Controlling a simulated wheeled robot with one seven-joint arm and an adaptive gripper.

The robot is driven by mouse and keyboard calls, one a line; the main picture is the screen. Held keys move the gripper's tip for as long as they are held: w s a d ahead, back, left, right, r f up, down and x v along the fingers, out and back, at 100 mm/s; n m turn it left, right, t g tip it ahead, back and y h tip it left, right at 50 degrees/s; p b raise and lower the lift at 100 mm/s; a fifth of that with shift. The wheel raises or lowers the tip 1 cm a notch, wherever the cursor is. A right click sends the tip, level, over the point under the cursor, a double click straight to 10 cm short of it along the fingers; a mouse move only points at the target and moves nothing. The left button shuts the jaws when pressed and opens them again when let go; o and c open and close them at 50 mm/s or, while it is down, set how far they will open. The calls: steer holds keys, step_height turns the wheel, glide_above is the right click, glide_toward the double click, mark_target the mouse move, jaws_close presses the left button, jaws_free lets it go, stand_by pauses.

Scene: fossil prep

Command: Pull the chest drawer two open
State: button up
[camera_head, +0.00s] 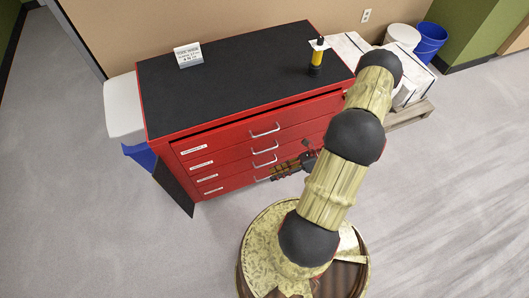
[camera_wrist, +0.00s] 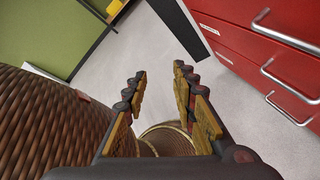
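The red tool chest (camera_head: 250,118) has a black top and several stacked drawers, each with a silver bar handle and a white label on its left. The second drawer from the top has its handle (camera_head: 265,148) in plain view; its front looks flush with those below. My gripper (camera_head: 288,168) is in front of the lower drawers, at the right of the handles, partly hiding the drawer fronts. In the wrist view my gripper (camera_wrist: 160,75) is open, with nothing between its fingers. Red drawer fronts (camera_wrist: 235,50) and several handles (camera_wrist: 285,80) are right of the fingers, apart from them.
A small sign (camera_head: 188,55) and a yellow-and-black bottle (camera_head: 317,57) stand on the chest top. A white bin (camera_head: 124,108) is at the chest's left. White boxes on a pallet (camera_head: 408,117) and a blue bucket (camera_head: 430,40) are at the right. The floor in front is clear.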

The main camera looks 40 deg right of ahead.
steer(key=w+d+f+m+t+h, duration=0.25)
steer(key=f+m+t, duration=0.25)
steer(key=f+m, duration=0.4)
steer(key=w+d+r+m+t+h, duration=0.1)
steer(key=w+d+m+t+h, duration=0.2)
steer(key=w+d+m, duration=0.35)
steer(key=shift+w+a+m+y+b, duration=0.1)
steer(key=shift+w+a+m+b, duration=0.25)
steer(key=shift+w+m, duration=0.45)
steer(key=shift+w+a+m+y+b, duration=0.1)
steer(key=shift+w+a+m+b, duration=0.25)
steer(key=shift+w, duration=0.75)
steer(key=shift+w+a+m+y+b, duration=0.1)
steer(key=shift+w+a+m+b, duration=0.1)
steer(key=shift+w+m+b, duration=0.55)
steer(key=shift+w, duration=0.2)
steer(key=shift+c, duration=0.4)
steer(key=shift+f, duration=0.1)
jaws_close()
